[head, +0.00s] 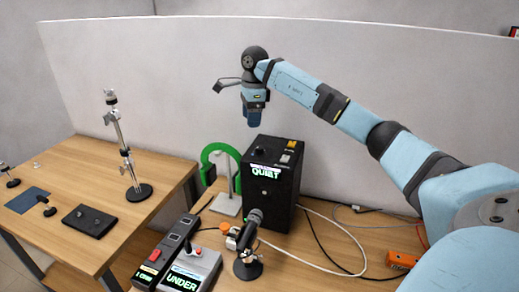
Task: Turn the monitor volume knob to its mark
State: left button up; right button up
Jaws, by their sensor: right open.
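A black box (270,200) with a lit "QUIET" label stands upright on the wooden table near the middle of the head view. It looks like the monitor. Its top carries a small orange part (292,145), a pale part beside it, and a small dark shape (259,150) near the front edge that may be the knob. The knob's mark is too small to make out. My right gripper (253,119) points down just above the back left of the box's top in the picture, apart from it and empty. My left gripper is out of view.
A black microphone-like device (248,245) stands before the box. A control box with joystick (190,268) and a long black unit (158,262) sit front left. A green ring-shaped thing (212,152) stands behind left. Cables (345,235) and an orange block (402,260) lie right.

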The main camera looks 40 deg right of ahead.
aim_at(259, 147)
jog(key=shift+h, duration=0.5)
jog(key=d+f, duration=0.1)
jog(key=f, duration=0.2)
jog(key=d+f+p, duration=0.1)
jog(key=f, duration=0.3)
jog(key=f+p, duration=0.1)
jog(key=f, duration=0.2)
jog(key=shift+s+d+f, duration=0.3)
jog(key=shift+d+f, duration=0.1)
jog(key=shift+f, duration=0.45)
jog(key=c, duration=0.9)
